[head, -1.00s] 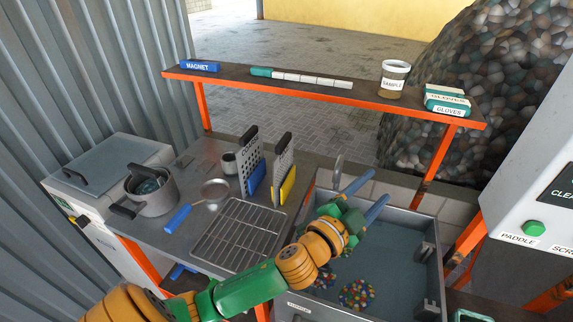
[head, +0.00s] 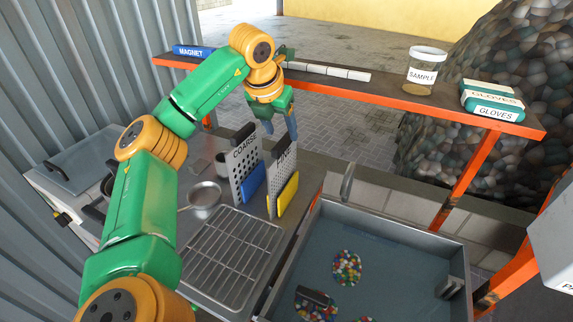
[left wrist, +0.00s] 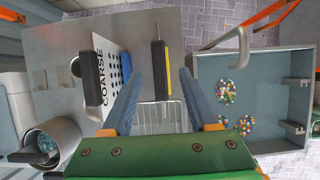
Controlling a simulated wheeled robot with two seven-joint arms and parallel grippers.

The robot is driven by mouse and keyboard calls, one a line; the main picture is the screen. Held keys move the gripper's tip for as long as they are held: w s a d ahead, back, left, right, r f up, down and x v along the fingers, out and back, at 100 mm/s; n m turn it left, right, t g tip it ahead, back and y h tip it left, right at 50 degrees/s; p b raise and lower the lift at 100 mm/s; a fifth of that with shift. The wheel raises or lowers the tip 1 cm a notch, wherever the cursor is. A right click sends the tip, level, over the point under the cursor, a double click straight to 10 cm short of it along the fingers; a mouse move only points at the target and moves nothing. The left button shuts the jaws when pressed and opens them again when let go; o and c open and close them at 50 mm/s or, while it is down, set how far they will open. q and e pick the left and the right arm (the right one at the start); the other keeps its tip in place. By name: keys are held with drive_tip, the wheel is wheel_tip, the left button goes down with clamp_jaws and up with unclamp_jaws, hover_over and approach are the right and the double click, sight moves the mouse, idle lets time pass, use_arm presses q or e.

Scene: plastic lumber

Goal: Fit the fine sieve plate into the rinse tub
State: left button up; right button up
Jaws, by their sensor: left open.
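The fine sieve plate (head: 283,178), perforated with a dark handle and a yellow panel, stands upright on the bench at the right of the coarse plate (head: 243,168), which has a blue panel. My left gripper (head: 281,130) is open and empty, its blue fingers pointing down above and behind the plates. In the left wrist view, the fine plate's dark handle (left wrist: 160,72) shows edge-on beyond the gap between the spread fingers. The grey rinse tub (head: 395,228) is at the right of the bench. My right gripper is out of view.
A wire rack (head: 230,250) and a strainer (head: 204,195) lie in front of and left of the plates. Coloured pellets (head: 347,266) lie in the tub; a tap (head: 347,182) stands at its back. An orange-edged shelf (head: 400,98) spans behind.

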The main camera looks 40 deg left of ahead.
sight(281, 141)
use_arm(q)
drive_tip(key=b+x, duration=0.1)
drive_tip(key=x, duration=0.2)
drive_tip(key=shift+a+f, duration=0.1)
drive_tip(key=shift+f, duration=0.05)
drive_tip(key=shift+s+b, duration=0.15)
drive_tip(key=shift+b, duration=0.15)
drive_tip(key=shift+s, duration=0.25)
drive_tip(key=shift+f, duration=0.2)
drive_tip(key=p+x, duration=0.1)
drive_tip(key=x, duration=0.5)
drive_tip(key=shift+s+f+p, duration=0.1)
drive_tip(key=shift+f+p, duration=0.2)
drive_tip(key=shift+p, duration=0.05)
drive_tip(key=shift+s+r, duration=0.1)
drive_tip(key=shift+c, duration=0.6)
clamp_jaws()
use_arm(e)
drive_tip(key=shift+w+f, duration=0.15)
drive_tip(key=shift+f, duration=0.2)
